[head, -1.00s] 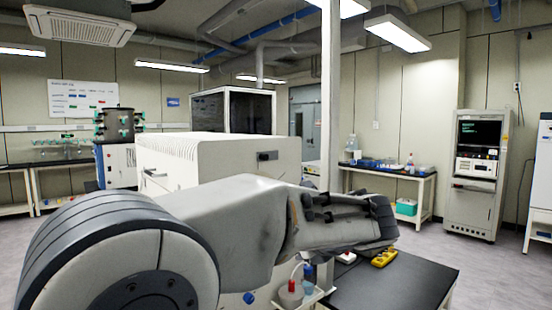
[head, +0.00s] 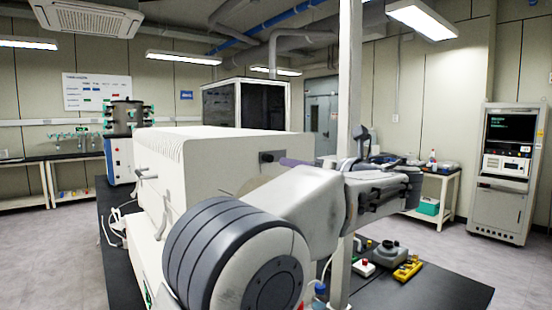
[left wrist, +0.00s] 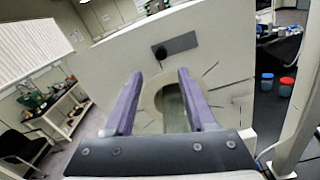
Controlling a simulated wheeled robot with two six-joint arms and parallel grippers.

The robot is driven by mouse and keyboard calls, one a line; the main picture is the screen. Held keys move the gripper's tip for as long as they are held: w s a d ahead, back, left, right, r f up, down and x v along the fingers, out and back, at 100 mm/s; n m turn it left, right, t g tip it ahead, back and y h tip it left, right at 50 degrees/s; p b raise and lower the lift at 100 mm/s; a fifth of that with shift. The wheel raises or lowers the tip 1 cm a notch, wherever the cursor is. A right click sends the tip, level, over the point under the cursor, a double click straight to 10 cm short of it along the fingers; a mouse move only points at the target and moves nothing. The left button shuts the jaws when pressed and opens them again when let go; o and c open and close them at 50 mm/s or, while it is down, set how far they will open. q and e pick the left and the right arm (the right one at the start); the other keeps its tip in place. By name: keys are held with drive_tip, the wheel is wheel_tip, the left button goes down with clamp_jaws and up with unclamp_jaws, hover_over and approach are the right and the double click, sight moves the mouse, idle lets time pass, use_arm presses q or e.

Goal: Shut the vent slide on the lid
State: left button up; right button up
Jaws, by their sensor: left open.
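The white lid housing (head: 220,160) stands in the middle of the head view. On its end face is a small dark plate with a black knob (head: 268,156), which looks like the vent slide. In the left wrist view the dark plate (left wrist: 181,44) shows whole, with the knob (left wrist: 160,52) near its left end. My left gripper (left wrist: 160,74) is open and empty, with its purple fingers pointing at this face below the plate. In the head view a purple finger (head: 296,162) shows close to the plate; contact cannot be told. A round beige ring (left wrist: 150,98) lies beyond the fingers.
A pale upright post (head: 349,90) stands right of the housing. A black table (head: 440,292) holds a red-button box (head: 364,267), a grey round device (head: 388,252) and a yellow block (head: 407,269). My arm hides part of the housing's face.

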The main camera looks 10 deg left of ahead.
sight(271, 159)
use_arm(q)
drive_tip(key=p+x, duration=0.1)
drive_tip(key=x, duration=0.8)
drive_tip(key=shift+w+a+p, duration=0.2)
drive_tip(key=shift+w+p, duration=0.15)
drive_tip(key=shift+p, duration=0.05)
clamp_jaws()
idle(0.9)
